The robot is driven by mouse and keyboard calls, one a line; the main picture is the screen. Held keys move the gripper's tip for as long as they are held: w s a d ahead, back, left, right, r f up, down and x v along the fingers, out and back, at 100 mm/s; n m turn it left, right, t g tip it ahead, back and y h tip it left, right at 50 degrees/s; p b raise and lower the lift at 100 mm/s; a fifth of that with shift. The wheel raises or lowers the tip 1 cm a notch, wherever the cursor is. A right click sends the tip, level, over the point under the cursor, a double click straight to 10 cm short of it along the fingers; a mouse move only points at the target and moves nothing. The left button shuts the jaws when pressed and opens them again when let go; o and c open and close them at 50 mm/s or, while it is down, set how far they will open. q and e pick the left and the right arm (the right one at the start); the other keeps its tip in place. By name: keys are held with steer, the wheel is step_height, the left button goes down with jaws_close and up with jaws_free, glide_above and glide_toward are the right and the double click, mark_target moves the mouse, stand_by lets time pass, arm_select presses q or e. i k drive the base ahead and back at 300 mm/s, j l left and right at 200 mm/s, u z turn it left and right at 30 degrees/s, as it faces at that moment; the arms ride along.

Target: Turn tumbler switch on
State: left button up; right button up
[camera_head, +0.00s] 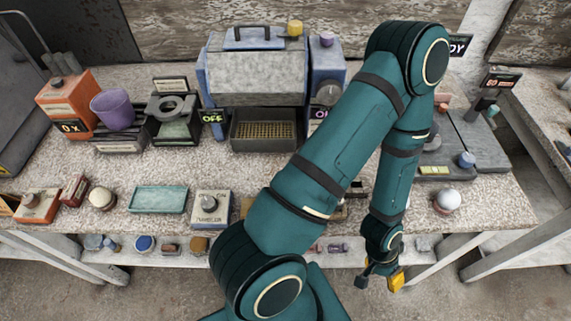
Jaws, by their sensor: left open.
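The tumbler switch (210,208) is a pale grey box with a round dark knob or lever and ON/OFF lettering, at the table's front edge left of my arm. Its lever position is too small to read. Behind it stands a grey machine (258,85) with blue sides, and an OFF sign (212,117) shows at its left. My left gripper (380,280) is open and empty, low in front of the table's front edge, well to the right of the switch. My left arm covers part of the table. My right gripper is not in view.
A teal tray (158,199) and a white sphere (102,198) are left of the switch. Another white sphere (447,200) is on the right. An orange box (68,103) and purple cup (113,109) stand back left. A lower shelf holds several small items.

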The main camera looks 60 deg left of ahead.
mark_target(209, 205)
steer(key=k+l+u, duration=0.1)
steer(key=u, duration=0.35)
steer(key=k+l+u, duration=0.15)
steer(key=u, duration=2)
steer(key=j+z, duration=0.4)
steer(key=k, duration=0.05)
